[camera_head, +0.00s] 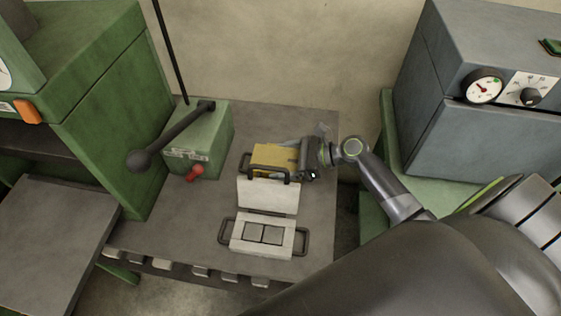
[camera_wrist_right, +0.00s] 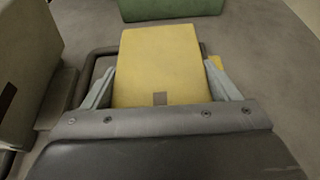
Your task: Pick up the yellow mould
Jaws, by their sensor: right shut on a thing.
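The yellow mould (camera_head: 271,157) is a block with dark handles at its near side, on the grey bench behind a white open mould. My right gripper (camera_head: 298,158) comes in from the right and is at the mould's right end. In the right wrist view the yellow block (camera_wrist_right: 160,60) lies between the two fingers of my right gripper (camera_wrist_right: 165,85), which is shut on it. Whether the mould touches the bench cannot be told. My left gripper is not in view.
The white open mould (camera_head: 268,197) has two grey squares in its near half. A green box (camera_head: 212,140) with a lever stands left on the bench (camera_head: 180,225). A grey machine with dials (camera_head: 470,130) stands right; a green cabinet (camera_head: 105,110) stands left.

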